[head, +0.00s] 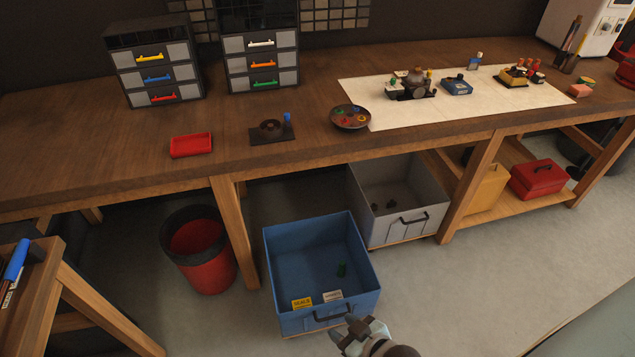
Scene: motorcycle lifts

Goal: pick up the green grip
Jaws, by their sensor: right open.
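The bin stands on the floor in front of the workbench. My right gripper (346,329) is at the bottom edge of the view, by the near side of the bin. It is open, with nothing seen between its fingers, and apart from the green piece. My left gripper is out of view.
Yellow and white labels (302,303) are at the blue bin's near side. A grey bin (430,217) stands behind right and a red waste bin (208,268) to the left. The workbench (100,150) overhangs behind. The floor at right is clear.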

